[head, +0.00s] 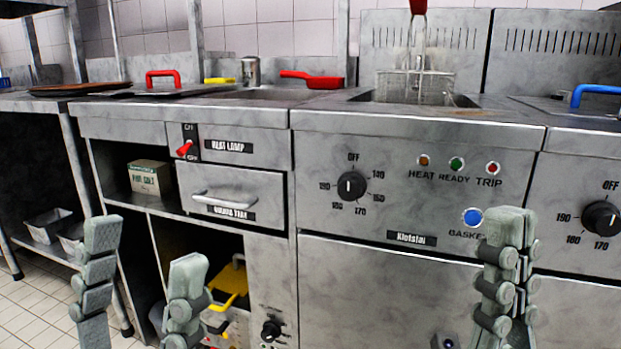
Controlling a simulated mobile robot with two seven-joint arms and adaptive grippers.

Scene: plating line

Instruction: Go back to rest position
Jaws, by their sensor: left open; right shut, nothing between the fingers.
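My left gripper (144,275) is at the lower left of the head view. Its two grey fingers stand upright and well apart, with nothing between them. It is in front of the shelf unit and the open lower compartment. My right gripper (508,265) is at the lower right, in front of the fryer front panel (390,180). Its fingers are together, one largely hiding the other, and it holds nothing. I cannot tell how far either gripper is from the panels.
The steel counter edge (230,110) runs across the view. A fryer basket (415,85) sits in the fryer well. A red-handled pan (322,82), a metal shaker (250,71) and a red handle (163,79) are on the counter. A drawer (228,190) is shut. A box (149,177) stands on a shelf.

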